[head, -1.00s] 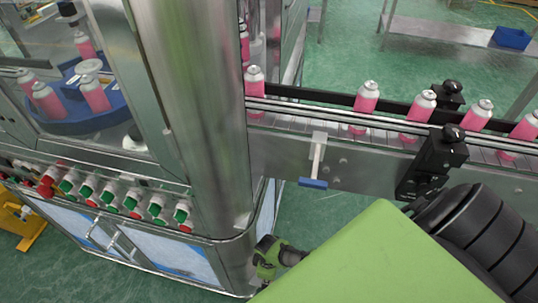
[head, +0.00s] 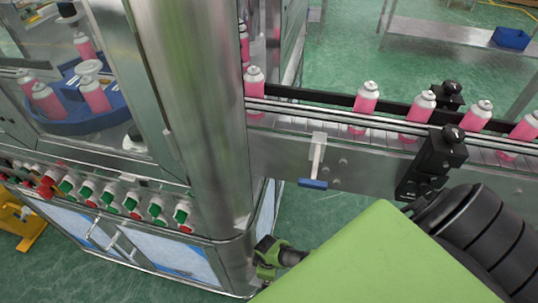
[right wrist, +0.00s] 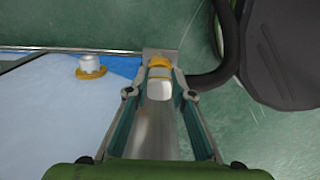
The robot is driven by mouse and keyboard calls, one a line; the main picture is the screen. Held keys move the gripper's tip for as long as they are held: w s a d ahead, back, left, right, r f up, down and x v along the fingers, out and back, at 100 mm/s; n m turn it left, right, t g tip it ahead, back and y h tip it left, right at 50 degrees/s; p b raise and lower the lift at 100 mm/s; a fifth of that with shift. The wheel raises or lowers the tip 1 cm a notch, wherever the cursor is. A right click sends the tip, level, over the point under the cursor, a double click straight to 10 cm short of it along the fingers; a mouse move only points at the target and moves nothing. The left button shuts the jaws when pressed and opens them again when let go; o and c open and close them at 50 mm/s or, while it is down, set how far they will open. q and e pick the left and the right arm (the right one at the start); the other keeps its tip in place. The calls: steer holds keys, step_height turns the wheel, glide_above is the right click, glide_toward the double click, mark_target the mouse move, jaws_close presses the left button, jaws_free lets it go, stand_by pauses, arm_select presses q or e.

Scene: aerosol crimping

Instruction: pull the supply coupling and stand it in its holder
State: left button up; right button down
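My right gripper (right wrist: 160,75) has a finger on each side of a white coupling with a yellow collar (right wrist: 160,62), and its tips press against it. A black hose bends away to the right from beside the coupling. A pale metal plate shows just behind the coupling. In the head view my right gripper (head: 268,257) is low at the machine's cabinet corner, partly behind my green arm; the coupling cannot be made out there. Which fixture is the holder I cannot tell. My left gripper is not in view.
A white fitting with a yellow flange (right wrist: 91,66) stands left of the coupling. The steel machine column (head: 195,110) rises close beside the gripper. A conveyor (head: 350,155) with pink cans runs to the right.

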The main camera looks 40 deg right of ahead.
steer(key=c, duration=1.7)
jaws_free()
steer(key=shift+r, duration=6)
steer(key=s+d+f+m, duration=0.2)
steer(key=s+f+m, duration=0.1)
steer(key=s+f, duration=0.75)
steer(key=s+f+m, duration=0.1)
steer(key=s+f, duration=0.2)
steer(key=s, duration=0.2)
steer(key=s+f+m, duration=0.1)
steer(key=s+f, duration=0.1)
steer(key=s, duration=0.3)
steer(key=s+a+f+t+p, duration=0.1)
steer(key=s+f, duration=0.2)
steer(key=s, duration=0.3)
steer(key=shift+f+m, duration=0.3)
steer(key=shift+m, duration=0.1)
